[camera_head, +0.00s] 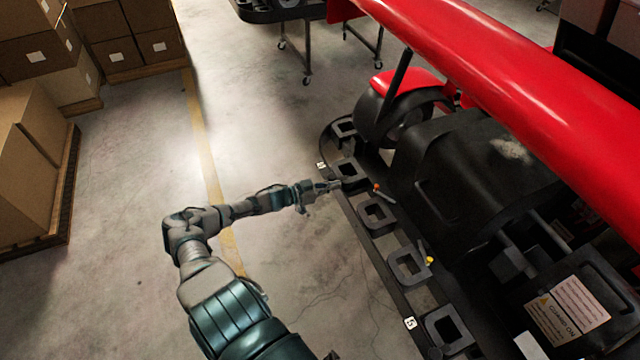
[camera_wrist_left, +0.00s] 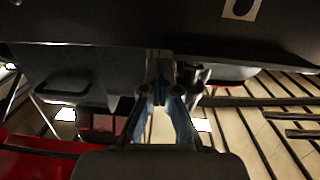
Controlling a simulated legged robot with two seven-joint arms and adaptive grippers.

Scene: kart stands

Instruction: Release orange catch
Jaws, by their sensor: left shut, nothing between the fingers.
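The orange catch (camera_head: 376,187) is a small orange-tipped lever on the black rim of the kart stand (camera_head: 392,268), beside the square-holed blocks. My left gripper (camera_head: 336,186) is shut and empty. It is at the outer edge of the stand, to the left of the orange catch, with a visible gap between them. In the left wrist view my gripper's fingers show in the middle below a dark panel (camera_wrist_left: 75,85); I cannot make out the orange catch there. My right gripper is not in view.
A yellow-tipped catch (camera_head: 428,260) sits nearer on the same rim. The red and black kart (camera_head: 500,85) fills the right side. Boxes on pallets (camera_head: 35,160) stand at the left. The floor (camera_head: 130,200) between is open.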

